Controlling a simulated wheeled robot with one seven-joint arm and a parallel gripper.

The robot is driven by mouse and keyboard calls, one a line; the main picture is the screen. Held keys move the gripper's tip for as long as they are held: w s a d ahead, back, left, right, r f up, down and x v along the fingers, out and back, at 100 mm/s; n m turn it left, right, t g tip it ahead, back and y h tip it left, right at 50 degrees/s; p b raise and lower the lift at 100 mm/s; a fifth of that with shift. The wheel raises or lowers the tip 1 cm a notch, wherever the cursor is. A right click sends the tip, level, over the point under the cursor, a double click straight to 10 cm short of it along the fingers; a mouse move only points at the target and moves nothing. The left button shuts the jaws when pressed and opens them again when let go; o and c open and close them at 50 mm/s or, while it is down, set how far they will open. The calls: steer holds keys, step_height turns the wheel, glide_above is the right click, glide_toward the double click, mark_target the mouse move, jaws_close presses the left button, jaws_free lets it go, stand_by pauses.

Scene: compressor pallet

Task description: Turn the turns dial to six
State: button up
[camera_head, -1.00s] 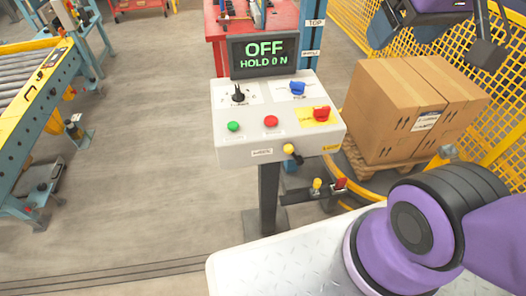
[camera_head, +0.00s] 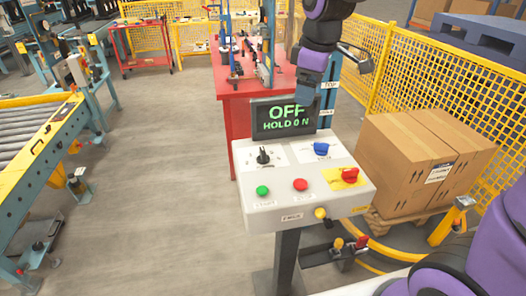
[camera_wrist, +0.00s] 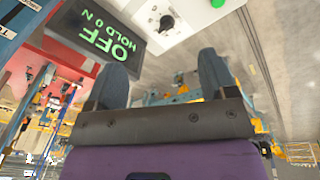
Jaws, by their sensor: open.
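The grey control box (camera_head: 330,205) on a post has a black pointer dial (camera_head: 263,155) on a white marked plate at its upper left. The dial's numbers and label are too small to read, so I cannot tell which dial is the turns dial. It also shows at the top of the wrist view (camera_wrist: 167,22). A display (camera_head: 286,117) behind the box reads OFF and HOLD 0 N. My gripper (camera_wrist: 160,62) is open and empty, its two fingers apart. In the head view, my gripper (camera_head: 308,88) hangs above the display, behind the dial and clear of it.
A blue knob (camera_head: 320,149), a red knob (camera_head: 349,175), a green button (camera_head: 262,190) and a red button (camera_head: 300,184) share the box top. A red table (camera_head: 232,95) stands behind. Cartons (camera_head: 410,165) stand right, a roller conveyor (camera_head: 30,145) left.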

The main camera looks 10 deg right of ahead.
mark_target(263, 151)
steer(key=w+a+f+n+g, duration=0.2)
steer(key=w+a+f+n, duration=0.6)
steer(key=f, duration=0.5)
steer(key=shift+m, duration=0.7)
steer(key=f, duration=0.7)
steer(key=w+f, duration=0.1)
steer(key=f, duration=0.3)
steer(key=shift+a, duration=0.15)
steer(key=c, duration=0.9)
